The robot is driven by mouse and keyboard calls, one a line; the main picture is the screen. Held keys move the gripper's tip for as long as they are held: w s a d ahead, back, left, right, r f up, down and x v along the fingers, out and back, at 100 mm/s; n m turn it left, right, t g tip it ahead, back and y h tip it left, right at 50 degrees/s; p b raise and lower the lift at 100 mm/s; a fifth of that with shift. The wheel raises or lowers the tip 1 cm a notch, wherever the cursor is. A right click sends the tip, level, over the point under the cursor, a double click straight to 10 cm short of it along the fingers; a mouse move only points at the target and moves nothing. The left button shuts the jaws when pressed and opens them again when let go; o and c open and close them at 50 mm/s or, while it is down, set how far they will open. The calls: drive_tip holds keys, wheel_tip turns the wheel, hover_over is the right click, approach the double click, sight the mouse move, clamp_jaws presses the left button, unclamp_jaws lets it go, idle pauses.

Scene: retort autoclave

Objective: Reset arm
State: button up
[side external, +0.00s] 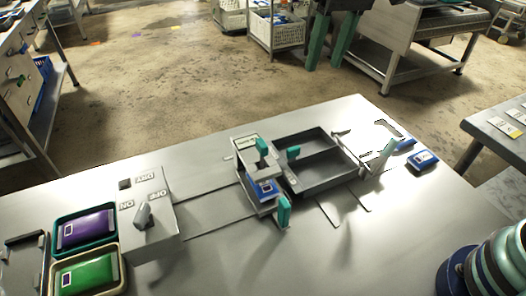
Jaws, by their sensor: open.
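My gripper (323,66) hangs into the top of the picture, with its two teal fingers pointing down and apart. Nothing shows between them, and they look well clear of the bench. The rest of the arm is mostly out of frame; my banded base is at the bottom right. On the bench (340,240), a small grey autoclave unit (245,143) with teal handles holds a blue pack (265,188). An open grey tray (318,185) adjoins its right side.
A control box (165,225) with a knob stands at the left. Purple (88,228) and green (90,275) pouches lie in trays beside it. Another blue pack (423,160) is at the bench's right edge. The bench front is mostly clear. A cart (385,55) stands behind.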

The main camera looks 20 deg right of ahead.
drive_tip(key=s+d+f+t, duration=0.2)
drive_tip(key=s+d, duration=0.3)
drive_tip(key=d, duration=0.2)
drive_tip(key=s+d+f+t, duration=0.1)
drive_tip(key=s+d+f, duration=0.1)
drive_tip(key=s+d, duration=0.3)
drive_tip(key=d, duration=0.3)
drive_tip(key=shift+s+d+f+t+h, duration=0.25)
drive_tip(key=shift+s+t+h, duration=0.1)
drive_tip(key=shift+t+h, duration=0.05)
